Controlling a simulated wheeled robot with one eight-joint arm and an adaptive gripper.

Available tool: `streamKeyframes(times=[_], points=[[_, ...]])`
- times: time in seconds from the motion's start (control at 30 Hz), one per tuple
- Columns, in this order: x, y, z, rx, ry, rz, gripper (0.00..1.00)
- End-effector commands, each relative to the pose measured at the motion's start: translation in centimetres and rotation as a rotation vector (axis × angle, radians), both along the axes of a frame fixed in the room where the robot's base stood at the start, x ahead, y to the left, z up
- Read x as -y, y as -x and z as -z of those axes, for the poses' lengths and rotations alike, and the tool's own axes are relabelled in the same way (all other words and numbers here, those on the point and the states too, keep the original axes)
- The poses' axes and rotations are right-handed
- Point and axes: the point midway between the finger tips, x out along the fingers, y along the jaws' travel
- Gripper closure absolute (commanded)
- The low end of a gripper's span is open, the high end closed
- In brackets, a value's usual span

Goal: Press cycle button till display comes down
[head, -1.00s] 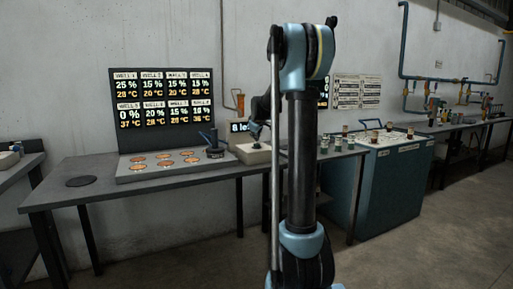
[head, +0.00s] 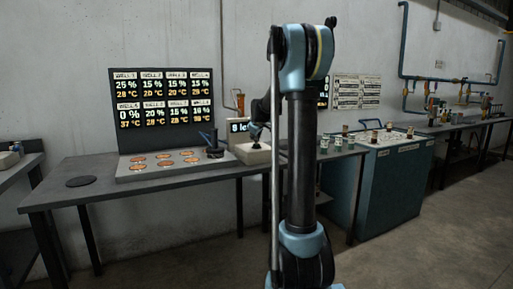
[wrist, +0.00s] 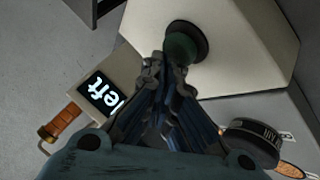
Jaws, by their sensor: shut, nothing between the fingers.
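In the wrist view the display (wrist: 102,92) shows only "left". My gripper (wrist: 163,66) is shut and empty, its fingertips at the near edge of the button. I cannot tell whether they touch it. In the head view my gripper (head: 256,132) is over the box, partly hidden by my arm.
A black board (head: 163,98) of well readings stands behind a tray (head: 130,175) with several copper discs. A dark round holder (wrist: 250,142) is close on the right in the wrist view. A blue cabinet (head: 385,190) with jars stands further right.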

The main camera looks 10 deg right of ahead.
Motion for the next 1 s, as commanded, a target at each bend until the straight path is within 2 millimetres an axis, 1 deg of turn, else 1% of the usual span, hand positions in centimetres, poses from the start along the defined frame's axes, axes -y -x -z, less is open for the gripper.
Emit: streamKeyframes(times=[1.0], points=[[0.01,-0.01,0.85,0.0,0.0,0.0,1.0]])
